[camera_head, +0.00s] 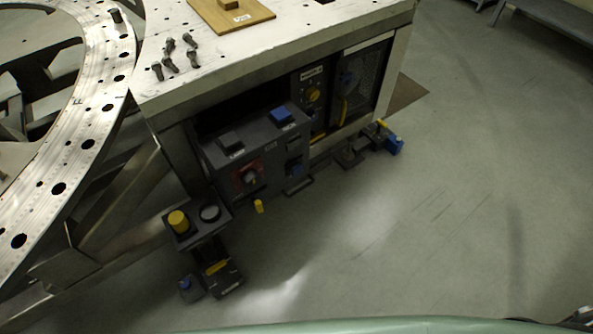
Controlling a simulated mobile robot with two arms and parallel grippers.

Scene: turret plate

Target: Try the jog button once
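A dark control panel (270,160) is set in the side of the white-topped bench. It carries a grey square button (231,140), a blue square button (282,115) and a red-backed rotary switch (248,176). A small dark box (195,238) stands out from the panel's lower left, with a yellow round button (178,221) and a grey-white round button (210,213) on top. The labels are too small to read, so I cannot tell which button is the jog button. Neither of my grippers shows in this view.
The perforated ring plate (90,130) curves along the left. Several bolts (172,60) and a wooden board (232,15) lie on the bench top (290,45). Small blue and yellow items sit low by the bench. The grey floor (450,190) on the right is clear.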

